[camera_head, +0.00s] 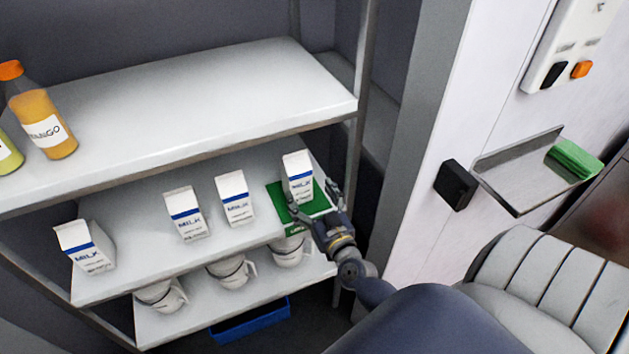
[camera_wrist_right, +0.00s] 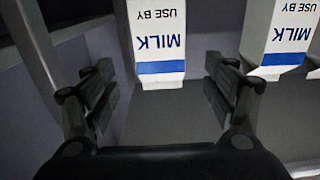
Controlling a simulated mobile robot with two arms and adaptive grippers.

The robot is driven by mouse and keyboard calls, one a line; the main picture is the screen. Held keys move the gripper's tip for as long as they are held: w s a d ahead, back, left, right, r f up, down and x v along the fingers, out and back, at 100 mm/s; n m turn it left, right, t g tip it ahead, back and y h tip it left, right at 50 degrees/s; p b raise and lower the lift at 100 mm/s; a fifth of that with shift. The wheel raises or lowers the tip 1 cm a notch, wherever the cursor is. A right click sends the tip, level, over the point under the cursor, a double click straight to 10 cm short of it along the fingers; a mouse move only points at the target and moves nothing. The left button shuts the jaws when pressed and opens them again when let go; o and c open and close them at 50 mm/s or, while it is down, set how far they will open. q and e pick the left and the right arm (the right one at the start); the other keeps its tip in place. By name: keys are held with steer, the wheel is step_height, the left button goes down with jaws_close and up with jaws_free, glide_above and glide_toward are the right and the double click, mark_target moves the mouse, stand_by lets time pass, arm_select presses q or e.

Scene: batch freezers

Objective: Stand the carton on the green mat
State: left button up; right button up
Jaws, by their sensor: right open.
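A white milk carton (camera_head: 298,172) with a blue band stands upright on the green mat (camera_head: 277,197), on the middle shelf at its right end. My right gripper (camera_head: 313,195) is open, at the near right side of this carton, one finger towards each side. In the right wrist view, which is upside down, the carton (camera_wrist_right: 157,40) appears between the open fingers, with gaps on both sides. Its lower end is cut off there, and the mat does not show. My left gripper is not in view.
More milk cartons (camera_head: 235,198) stand left of the mat on the same shelf; one also shows in the wrist view (camera_wrist_right: 278,38). The upper shelf (camera_head: 210,95) lies above with juice bottles (camera_head: 45,115) at left. A shelf post (camera_head: 359,90) stands close by. White containers (camera_head: 231,270) are below.

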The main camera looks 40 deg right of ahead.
steer(key=s+a+f+n+g+y, duration=0.1)
steer(key=s+a+f+g, duration=0.3)
steer(key=f, duration=0.7)
steer(key=s+a+f+n+g+y, duration=0.1)
steer(key=s+a+f+g+y, duration=0.15)
steer(key=s+f, duration=0.65)
steer(key=s+a+f+n+g+y, duration=0.1)
steer(key=s+a+f+g, duration=0.2)
steer(key=f, duration=1)
steer(key=s+f+g, duration=0.2)
steer(key=s+f, duration=0.3)
steer(key=s, duration=0.4)
steer(key=s+a+f+n+g, duration=0.1)
steer(key=s+f+g, duration=0.1)
steer(key=s+f, duration=0.3)
steer(key=s+a+f+n+g, duration=0.1)
steer(key=s+f+g, duration=0.2)
steer(key=s, duration=1)
steer(key=shift+a+f, duration=0.2)
steer(key=shift+f, duration=0.75)
steer(key=shift+h, duration=0.25)
